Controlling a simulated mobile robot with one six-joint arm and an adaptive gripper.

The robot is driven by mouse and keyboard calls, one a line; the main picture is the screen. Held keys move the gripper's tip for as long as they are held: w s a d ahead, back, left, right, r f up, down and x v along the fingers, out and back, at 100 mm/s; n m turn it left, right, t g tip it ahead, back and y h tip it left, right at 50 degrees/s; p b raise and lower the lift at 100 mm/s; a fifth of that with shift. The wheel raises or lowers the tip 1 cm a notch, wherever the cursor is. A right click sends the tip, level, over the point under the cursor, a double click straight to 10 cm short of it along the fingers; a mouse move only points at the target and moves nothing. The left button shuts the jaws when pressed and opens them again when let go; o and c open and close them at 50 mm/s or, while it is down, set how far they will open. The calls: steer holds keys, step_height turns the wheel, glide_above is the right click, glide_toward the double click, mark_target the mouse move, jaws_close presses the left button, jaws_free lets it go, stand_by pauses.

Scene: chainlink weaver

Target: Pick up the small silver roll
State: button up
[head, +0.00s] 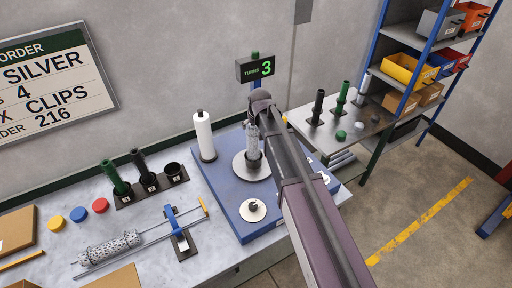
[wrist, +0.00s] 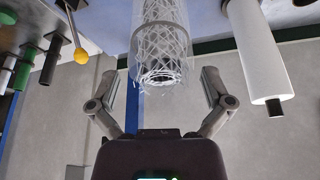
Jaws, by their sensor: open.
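A silver mesh roll (head: 253,147) stands upright on the round plate (head: 239,167) of the blue base, partly hidden by my arm in the head view. In the wrist view the mesh roll (wrist: 161,45) looks wrapped in clear film, and its near end is open with loose wire tips. My gripper (wrist: 165,78) is open, with one finger on each side of the roll's near end and visible gaps between. Another, longer mesh roll (head: 108,249) lies on a rod on the bench at the left.
A white roll (head: 204,135) stands close beside the mesh roll; it also shows in the wrist view (wrist: 260,50). A counter (head: 255,68) reading 3 stands behind. Dark and green posts (head: 147,170) stand left. A side table (head: 340,125) and shelves of bins (head: 408,70) are right.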

mark_target(253, 144)
steer(key=shift+b+x, duration=1.1)
steer(key=shift+x, duration=0.45)
steer(key=c, duration=1.2)
